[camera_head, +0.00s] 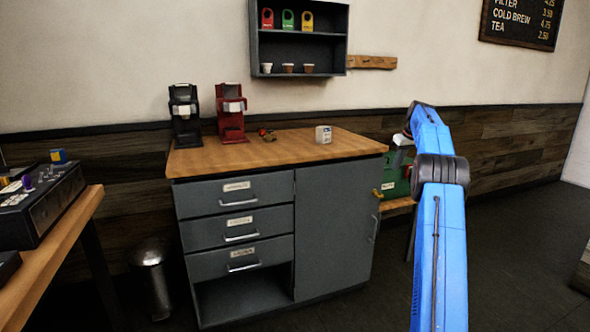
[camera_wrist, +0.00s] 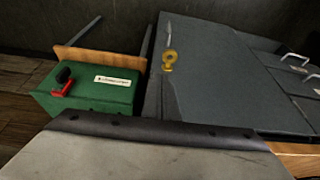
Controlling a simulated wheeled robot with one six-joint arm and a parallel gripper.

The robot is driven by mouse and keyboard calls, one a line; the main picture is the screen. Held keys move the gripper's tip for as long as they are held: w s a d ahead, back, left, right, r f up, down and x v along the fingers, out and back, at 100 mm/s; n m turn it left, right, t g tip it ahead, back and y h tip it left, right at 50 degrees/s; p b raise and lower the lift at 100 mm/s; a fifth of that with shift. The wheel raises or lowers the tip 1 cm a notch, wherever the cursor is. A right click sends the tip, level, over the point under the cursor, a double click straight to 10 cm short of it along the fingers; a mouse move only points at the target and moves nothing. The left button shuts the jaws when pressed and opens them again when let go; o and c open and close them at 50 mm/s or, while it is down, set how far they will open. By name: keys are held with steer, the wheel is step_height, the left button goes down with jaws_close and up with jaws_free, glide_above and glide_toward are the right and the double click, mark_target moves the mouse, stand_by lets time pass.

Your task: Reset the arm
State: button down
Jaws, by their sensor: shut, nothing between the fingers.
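My blue arm (camera_head: 438,220) rises at the right of the head view and bends over at its top. My gripper (camera_head: 399,160) hangs from its end, small in the picture, beside the right end of the grey cabinet. It is shut and holds nothing. It is in front of a green box (camera_head: 396,180), apart from the counter top. In the wrist view, a pale slab with a dark edge fills the bottom and hides what lies below; I cannot tell its fingers there. The green box (camera_wrist: 95,92) shows there with a red handle and white label.
The grey cabinet (camera_head: 335,230) has a wooden top holding a black brewer (camera_head: 185,115), a red brewer (camera_head: 231,112) and a white box (camera_head: 323,134). A yellow ring-shaped piece (camera_wrist: 169,60) is at its side. A bin (camera_head: 152,280) stands left.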

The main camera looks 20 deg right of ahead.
steer(key=shift+a, duration=0.1)
steer(key=s+a+r, duration=0.4)
steer(key=a, duration=0.5)
steer(key=s+a+r, duration=0.3)
steer(key=s+a, duration=0.1)
steer(key=a, duration=0.5)
steer(key=s+a+r, duration=0.4)
steer(key=s+a, duration=0.1)
steer(key=a, duration=0.3)
steer(key=s+a, duration=1.5)
steer(key=s, duration=0.1)
steer(key=s+a+f, duration=0.4)
steer(key=s+f, duration=0.2)
steer(key=s, duration=0.4)
steer(key=s+a+f, duration=0.3)
steer(key=s+f, duration=0.4)
steer(key=s, duration=0.3)
steer(key=s+a+f, duration=0.4)
steer(key=s+f, duration=0.2)
steer(key=s, duration=0.4)
steer(key=shift+s+a+f+m+t, duration=0.3)
steer(key=shift+a+f+m, duration=0.05)
steer(key=shift+m, duration=0.05)
